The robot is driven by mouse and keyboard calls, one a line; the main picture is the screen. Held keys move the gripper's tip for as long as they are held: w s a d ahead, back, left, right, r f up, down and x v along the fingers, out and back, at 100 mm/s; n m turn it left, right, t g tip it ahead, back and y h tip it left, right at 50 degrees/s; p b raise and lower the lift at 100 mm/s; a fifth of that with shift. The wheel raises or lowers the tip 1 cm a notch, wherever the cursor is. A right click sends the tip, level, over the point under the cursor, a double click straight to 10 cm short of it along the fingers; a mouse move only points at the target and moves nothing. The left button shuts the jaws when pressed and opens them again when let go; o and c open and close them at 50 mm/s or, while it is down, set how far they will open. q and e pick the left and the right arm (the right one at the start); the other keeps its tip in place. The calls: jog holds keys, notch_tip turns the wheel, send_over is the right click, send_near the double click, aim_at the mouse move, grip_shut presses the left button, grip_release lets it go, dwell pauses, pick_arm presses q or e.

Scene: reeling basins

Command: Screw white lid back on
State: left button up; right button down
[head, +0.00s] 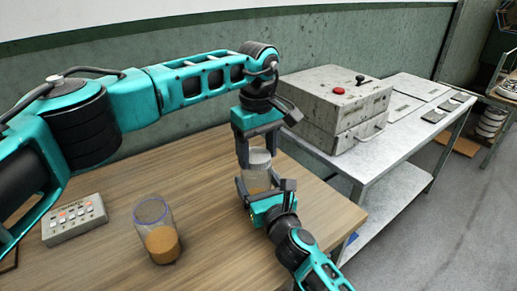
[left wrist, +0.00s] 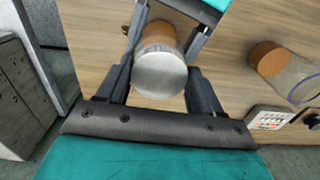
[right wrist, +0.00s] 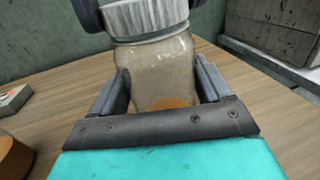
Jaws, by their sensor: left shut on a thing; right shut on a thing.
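The white lid (head: 259,155) sits on top of a clear jar (head: 256,181) with brown contents. My left gripper (head: 258,150) reaches down from above with its fingers on both sides of the lid, shut on it. The left wrist view shows the round lid top (left wrist: 159,70) between the fingers. My right gripper (head: 264,190) is shut around the jar's body from the near side. In the right wrist view the ribbed lid (right wrist: 146,18) covers the mouth of the upright jar (right wrist: 155,68). I cannot tell how far the thread is engaged.
An open jar with a bluish rim and orange-brown contents (head: 158,235) stands nearer on the wooden table (head: 205,205). A grey button box (head: 74,219) lies at the left. A metal bench (head: 385,145) with a grey machine (head: 335,105) stands behind right.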

pick_arm(q)
jog(key=m, duration=0.4)
jog(key=shift+a, duration=0.1)
pick_arm(e)
jog(key=shift+f, duration=0.1)
pick_arm(q)
jog(key=m, duration=0.5)
jog(key=shift+a+m, duration=0.1)
jog(key=shift+m, duration=0.2)
jog(key=o, duration=1.1)
notch_tip(320, 180, up, 12)
pick_arm(e)
grip_release()
